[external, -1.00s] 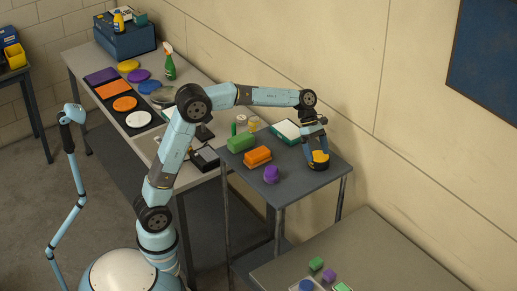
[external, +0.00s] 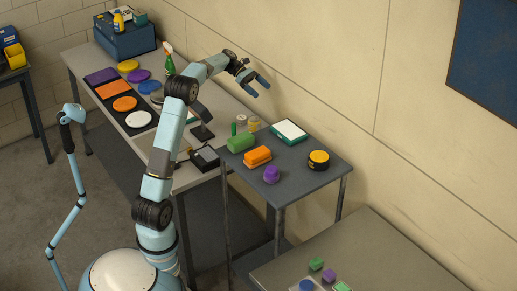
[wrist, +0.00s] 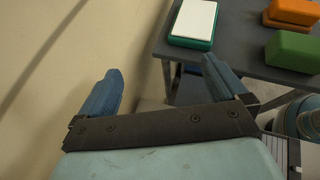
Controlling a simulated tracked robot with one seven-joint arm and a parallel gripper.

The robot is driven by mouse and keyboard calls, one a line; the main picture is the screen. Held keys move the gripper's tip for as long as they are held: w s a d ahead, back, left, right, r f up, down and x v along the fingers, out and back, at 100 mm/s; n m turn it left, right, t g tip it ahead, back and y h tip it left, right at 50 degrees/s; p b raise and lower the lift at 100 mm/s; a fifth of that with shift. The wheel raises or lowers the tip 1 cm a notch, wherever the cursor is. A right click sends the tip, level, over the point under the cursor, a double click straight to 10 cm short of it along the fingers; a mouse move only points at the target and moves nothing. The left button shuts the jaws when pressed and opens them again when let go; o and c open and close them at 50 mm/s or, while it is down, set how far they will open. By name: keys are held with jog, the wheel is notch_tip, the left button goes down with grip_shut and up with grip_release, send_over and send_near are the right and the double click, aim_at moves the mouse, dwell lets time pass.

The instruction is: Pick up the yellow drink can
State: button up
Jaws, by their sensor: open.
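My gripper (external: 260,87) is open and empty, raised near the wall above the right end of the long bench. In the wrist view its two blue fingers stand wide apart with nothing between them (wrist: 160,80). I cannot make out a drink can for certain. A small pale-yellow cylinder (external: 253,124) stands near the bench's right end, below my gripper; it is too small to identify. A low, round black tin with a yellow top (external: 318,158) stands on the grey cart at its right side, well away from my gripper.
The grey cart (external: 300,183) holds a green block (external: 240,142), an orange block (external: 257,156), a purple knobbed piece (external: 271,175) and a white-topped green box (external: 289,131). A green spray bottle (external: 169,66) stands on the bench. The wall is close behind my gripper.

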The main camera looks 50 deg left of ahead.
jog(key=s+a+t, duration=0.2)
jog(key=a, duration=0.6)
send_near(255, 125)
jog(key=w+d+f, duration=0.1)
jog(key=w+f, duration=0.3)
jog(key=shift+w+d+f+g, duration=0.1)
jog(key=shift+d+f+g, duration=0.1)
jog(key=shift+f+g, duration=0.15)
jog(key=shift+x, duration=2.35)
jog(key=shift+r, duration=0.15)
jog(key=c, duration=1.3)
jog(key=shift+r+h, duration=0.15)
jog(key=shift+h, duration=0.15)
